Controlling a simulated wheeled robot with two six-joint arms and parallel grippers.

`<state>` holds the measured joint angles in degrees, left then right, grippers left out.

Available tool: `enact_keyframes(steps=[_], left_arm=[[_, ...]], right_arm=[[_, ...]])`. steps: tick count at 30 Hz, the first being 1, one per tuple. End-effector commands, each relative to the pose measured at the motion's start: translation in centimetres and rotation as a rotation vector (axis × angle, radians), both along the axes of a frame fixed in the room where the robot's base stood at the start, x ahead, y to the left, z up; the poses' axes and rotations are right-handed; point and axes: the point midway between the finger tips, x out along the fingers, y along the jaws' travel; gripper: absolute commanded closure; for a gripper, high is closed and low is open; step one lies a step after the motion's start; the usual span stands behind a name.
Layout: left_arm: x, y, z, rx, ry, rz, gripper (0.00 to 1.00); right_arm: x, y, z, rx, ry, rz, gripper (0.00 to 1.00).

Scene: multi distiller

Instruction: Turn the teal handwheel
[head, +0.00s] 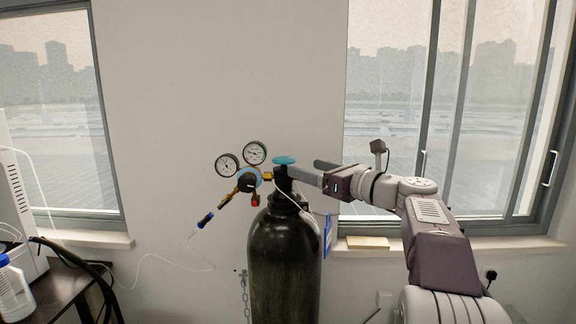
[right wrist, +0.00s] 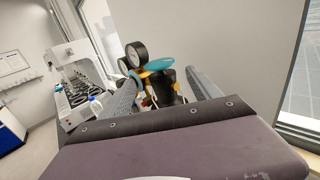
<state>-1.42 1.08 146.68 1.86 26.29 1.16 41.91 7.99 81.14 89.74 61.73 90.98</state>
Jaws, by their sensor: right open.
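The teal handwheel (head: 284,160) sits on top of the valve of a black gas cylinder (head: 285,262) in the head view. My right gripper (head: 305,171) comes in from the right, with its fingers close to the handwheel and valve. In the right wrist view the handwheel (right wrist: 158,63) shows beyond and between the two open fingers of the right gripper (right wrist: 162,82). The fingers look apart and hold nothing. Whether one touches the valve, I cannot tell. My left gripper is not in view.
A regulator with two gauges (head: 228,164) and brass fittings is attached left of the valve. A blue tag (head: 327,236) hangs at the cylinder's right. A window sill (head: 450,247) is behind my right arm. A dark table (head: 50,290) with equipment stands at the left.

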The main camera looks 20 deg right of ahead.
Motion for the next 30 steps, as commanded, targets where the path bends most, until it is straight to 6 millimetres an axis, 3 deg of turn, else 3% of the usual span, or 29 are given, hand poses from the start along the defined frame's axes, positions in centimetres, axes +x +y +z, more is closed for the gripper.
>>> enact_keyframes(steps=[3,9,20,26,30], left_arm=[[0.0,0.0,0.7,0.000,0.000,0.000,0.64],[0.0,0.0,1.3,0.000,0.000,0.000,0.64],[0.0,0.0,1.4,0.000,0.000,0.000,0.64],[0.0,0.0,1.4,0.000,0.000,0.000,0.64],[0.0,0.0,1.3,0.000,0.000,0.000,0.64]], right_arm=[[2.6,1.1,0.1,0.001,0.001,0.006,0.28],[5.7,2.1,0.1,-0.001,0.002,0.002,0.28],[6.5,2.4,-0.1,-0.003,0.001,-0.001,0.28],[6.5,2.4,-0.1,-0.003,0.001,-0.001,0.82],[6.5,2.4,-0.1,-0.003,0.001,-0.005,0.82]])
